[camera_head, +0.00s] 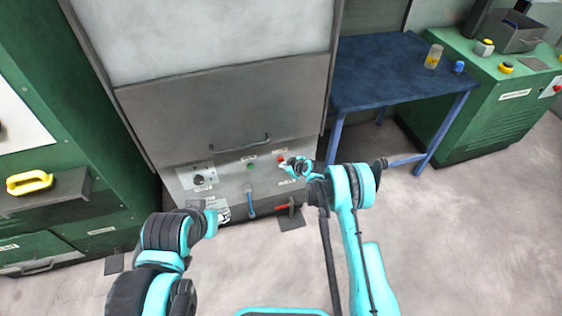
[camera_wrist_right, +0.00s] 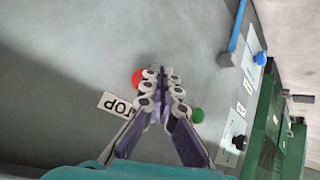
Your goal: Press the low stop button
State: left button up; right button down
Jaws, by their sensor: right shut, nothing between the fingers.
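The red stop button (camera_head: 281,160) is on the low control panel of the grey machine, right of a green button (camera_head: 250,167). In the right wrist view the red button (camera_wrist_right: 137,77) is partly covered by my fingers, with a STOP label (camera_wrist_right: 117,104) beside it. My right gripper (camera_wrist_right: 163,74) is shut and empty, its tips right beside the red button; contact cannot be told. In the head view my right gripper (camera_head: 288,163) is at the button. My left arm's end (camera_head: 211,222) is low in front of the panel; its fingers cannot be made out.
A black knob (camera_head: 198,180) is on the panel's left. A blue lever (camera_head: 250,203) and a red-handled lever (camera_head: 285,207) are below the buttons. A blue table (camera_head: 385,75) stands at the right, and a green cabinet with a yellow handle (camera_head: 30,183) at the left.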

jog(key=shift+w, duration=0.1)
jog(key=shift+w+a, duration=0.15)
jog(key=shift+w, duration=0.1)
jog(key=shift+w+a, duration=0.15)
jog(key=shift+w, duration=0.4)
dwell(0.7)
dwell(0.3)
jog(key=shift+s+d, duration=0.3)
jog(key=shift+s, duration=0.65)
jog(key=shift+s, duration=0.1)
jog(key=s, duration=0.1)
jog(key=s+d, duration=0.1)
jog(key=s, duration=0.2)
jog(key=shift+s+d, duration=0.3)
dwell(0.3)
